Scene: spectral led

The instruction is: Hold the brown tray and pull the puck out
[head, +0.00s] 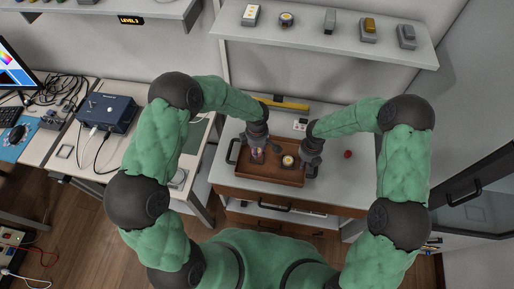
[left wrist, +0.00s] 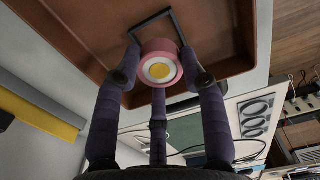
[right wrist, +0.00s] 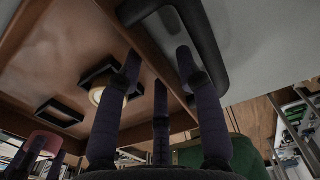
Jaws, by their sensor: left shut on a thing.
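The brown tray (head: 265,179) lies on the bench with a dark handle at each end. My left gripper (head: 258,149) is shut on a pink puck with a white ring and yellow centre (left wrist: 161,68). The puck appears above an empty black square frame (right wrist: 60,112) on the tray. A second, pale puck (right wrist: 104,93) sits in another black frame; it also shows in the head view (head: 288,161). My right gripper (right wrist: 159,68) is open, its fingers straddling the tray's right wall beside the black handle (right wrist: 205,40). Contact with the wall is unclear.
A small red ball (head: 348,154) lies right of the tray. A yellow-and-black bar (head: 284,103) and a white box (head: 300,124) lie behind it. A shelf (head: 330,42) with small devices is above. A blue box (head: 107,112) stands on the left desk.

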